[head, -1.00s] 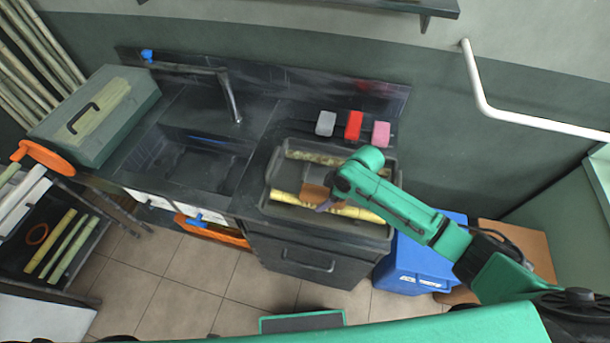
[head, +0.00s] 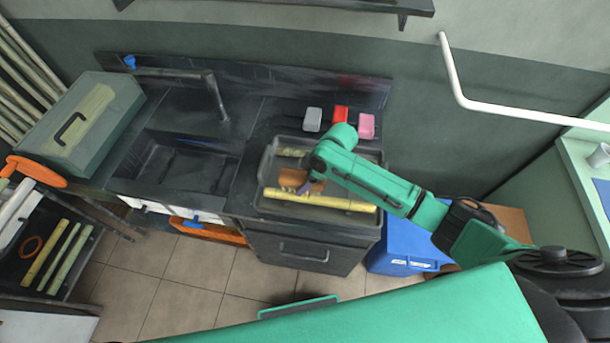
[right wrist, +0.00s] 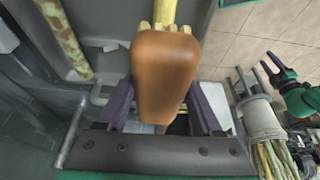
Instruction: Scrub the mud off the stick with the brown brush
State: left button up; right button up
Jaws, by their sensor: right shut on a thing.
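My right gripper (head: 312,184) is shut on the brown brush (head: 293,180) over the grey tray (head: 262,203). In the right wrist view the brush (right wrist: 165,75) sits between the purple fingers, its rounded brown back filling the middle. A yellow stick (head: 335,202) lies lengthwise near the front of the tray, just in front of the brush. The brush hides part of it in the wrist view, and I cannot tell whether they touch. A second stick (head: 290,153), blotched with brown-green, lies at the back of the tray, partly behind my arm.
Grey, red (head: 340,116) and pink (head: 366,126) blocks stand behind the tray. A sink (head: 180,168) with a tap (head: 222,112) lies to the left. A grey-green box (head: 85,125) stands farther left. A blue bin (head: 395,250) is below right.

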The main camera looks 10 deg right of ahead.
jog(key=shift+w+a+r, duration=0.1)
jog(key=shift+r, duration=1)
jog(key=shift+f, duration=0.15)
